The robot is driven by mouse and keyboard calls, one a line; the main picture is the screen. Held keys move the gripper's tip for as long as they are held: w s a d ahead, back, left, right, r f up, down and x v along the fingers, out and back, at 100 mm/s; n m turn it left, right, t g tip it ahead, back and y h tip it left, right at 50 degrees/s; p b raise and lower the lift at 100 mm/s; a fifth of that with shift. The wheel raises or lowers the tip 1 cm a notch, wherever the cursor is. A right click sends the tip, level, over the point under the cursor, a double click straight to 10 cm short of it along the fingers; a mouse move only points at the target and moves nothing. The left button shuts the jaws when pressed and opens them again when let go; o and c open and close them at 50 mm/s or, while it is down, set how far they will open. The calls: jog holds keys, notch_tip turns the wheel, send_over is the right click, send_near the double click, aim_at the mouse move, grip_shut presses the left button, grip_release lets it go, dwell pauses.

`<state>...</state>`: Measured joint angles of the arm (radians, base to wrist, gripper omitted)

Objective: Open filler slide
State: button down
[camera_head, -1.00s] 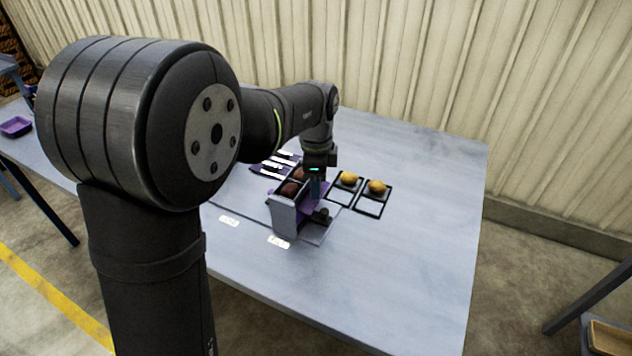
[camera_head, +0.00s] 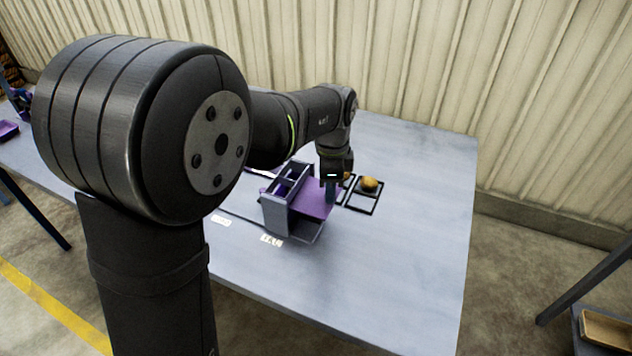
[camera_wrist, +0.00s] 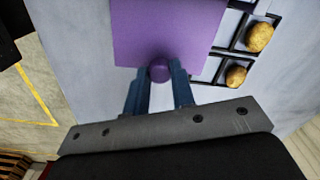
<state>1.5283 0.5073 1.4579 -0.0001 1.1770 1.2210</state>
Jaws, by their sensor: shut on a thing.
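The filler (camera_head: 275,218) is a grey box on the table with open compartments on top. Its slide is a flat purple plate (camera_head: 313,199) that sticks far out of the box's right side. In the wrist view the purple plate (camera_wrist: 168,32) fills the upper middle, with a round purple knob (camera_wrist: 159,73) at its near edge. My gripper (camera_head: 331,190) is at the plate's outer end. In the wrist view its two blue fingers (camera_wrist: 158,82) are shut on the knob, one on each side. The box is out of the wrist view.
Black square frames stand right of the filler; yellow potatoes (camera_head: 369,184) (camera_wrist: 259,37) (camera_wrist: 236,76) lie in some. The table (camera_head: 400,260) is clear at the front right.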

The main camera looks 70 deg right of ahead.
jog(key=shift+s, duration=0.1)
jog(key=c, duration=1.5)
grip_release()
jog(key=shift+r, duration=0.1)
notch_tip(320, 180, up, 17)
jog(key=shift+r, duration=0.15)
notch_tip(320, 180, down, 18)
jog(key=shift+r, duration=0.2)
